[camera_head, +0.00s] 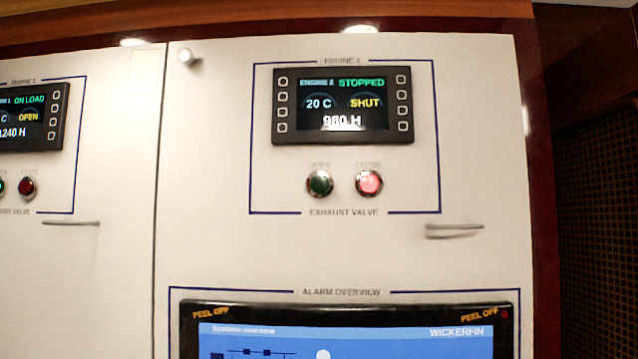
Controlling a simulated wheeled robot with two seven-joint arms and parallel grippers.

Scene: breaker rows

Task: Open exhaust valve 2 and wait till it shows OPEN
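The Engine 2 display (342,104) is on the upper part of the white panel. It reads ENGINE 2, STOPPED, 20 C, SHUT and 980 H. Below it, in the frame marked EXHAUST VALVE, are two round buttons. The green OPEN button (320,183) on the left is dark. The red CLOSE button (369,183) on the right is lit. Neither of my grippers is in view.
The Engine 1 display (32,117) at the left edge reads ON LOAD and OPEN, with its red button (27,187) below. An alarm overview screen (345,335) is at the bottom. A door handle (455,230) sticks out right of the buttons. The space before the buttons is clear.

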